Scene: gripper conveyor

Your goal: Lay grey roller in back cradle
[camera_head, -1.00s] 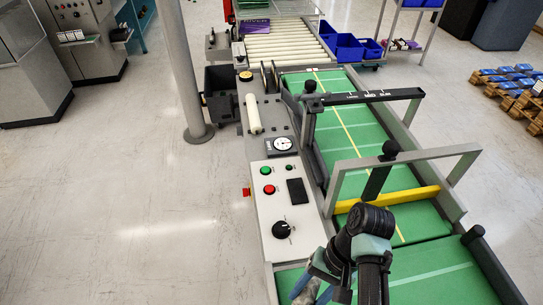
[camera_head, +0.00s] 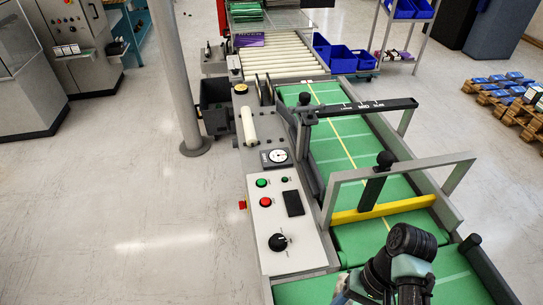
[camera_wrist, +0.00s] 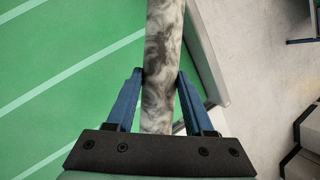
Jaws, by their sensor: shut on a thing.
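My gripper (camera_wrist: 160,75) is shut on a grey marbled roller (camera_wrist: 164,40) in the wrist view. The roller runs lengthwise between the blue fingers, over the edge of the green belt, and its upper end is cut off by the frame. In the head view my arm is at the bottom right, and the gripper and roller are mostly hidden or out of frame. A pale cream roller (camera_head: 248,125) lies on the control side of the conveyor. Behind it stand thin dark upright pieces (camera_head: 263,90); I cannot tell whether these are the back cradle.
The green conveyor belt (camera_head: 345,148) is crossed by a black labelled bar (camera_head: 365,107), a grey frame (camera_head: 402,170) and a yellow bar (camera_head: 385,210). A panel with buttons and a knob (camera_head: 278,242) lies left of the belt. Blue bins (camera_head: 347,60) stand at the back.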

